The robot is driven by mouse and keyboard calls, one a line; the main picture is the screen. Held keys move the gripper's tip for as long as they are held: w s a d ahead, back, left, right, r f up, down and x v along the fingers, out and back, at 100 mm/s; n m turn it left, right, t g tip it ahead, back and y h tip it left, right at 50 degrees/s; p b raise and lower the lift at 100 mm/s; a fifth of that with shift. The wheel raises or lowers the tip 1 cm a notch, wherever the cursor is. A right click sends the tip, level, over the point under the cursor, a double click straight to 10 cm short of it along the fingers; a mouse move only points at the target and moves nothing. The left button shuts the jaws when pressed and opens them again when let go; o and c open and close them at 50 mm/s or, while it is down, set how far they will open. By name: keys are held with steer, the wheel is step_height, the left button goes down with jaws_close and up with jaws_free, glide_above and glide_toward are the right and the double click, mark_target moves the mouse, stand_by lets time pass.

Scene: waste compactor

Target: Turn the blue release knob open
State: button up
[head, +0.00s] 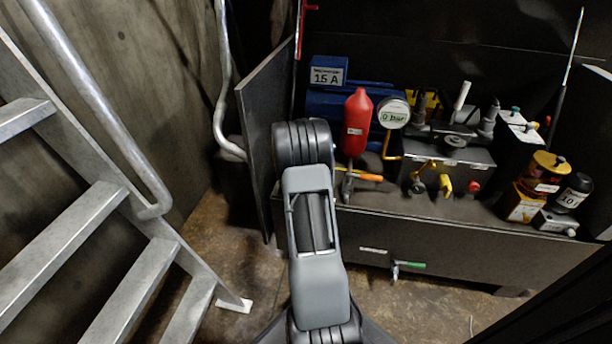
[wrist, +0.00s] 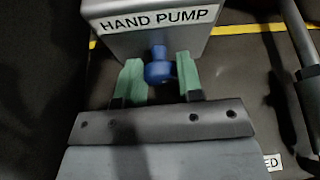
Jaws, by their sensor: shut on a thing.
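The blue release knob (wrist: 158,70) sticks out from the lower front of a grey box labelled HAND PUMP (wrist: 152,34) in the wrist view. My gripper (wrist: 161,78) has its green fingertips on both sides of the knob and is shut on it. The knob's round end and a short stem show between the fingers. How far the knob is turned cannot be told. In the head view my arm hides the gripper, and I cannot make out the knob there.
In the head view, a red bottle (head: 356,122), a gauge (head: 394,113) and valves with yellow handles stand on the dark bench (head: 450,243), right of my arm. A dark upright panel (head: 265,135) stands left of it. Metal stairs (head: 110,235) fill the left side.

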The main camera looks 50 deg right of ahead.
steer(key=shift+m+y+b, duration=0.3)
steer(key=shift+b, duration=0.3)
steer(key=o, duration=0.6)
steer(key=p+v, duration=0.4)
steer(key=v, duration=0.9)
steer(key=shift+s+a, duration=0.35)
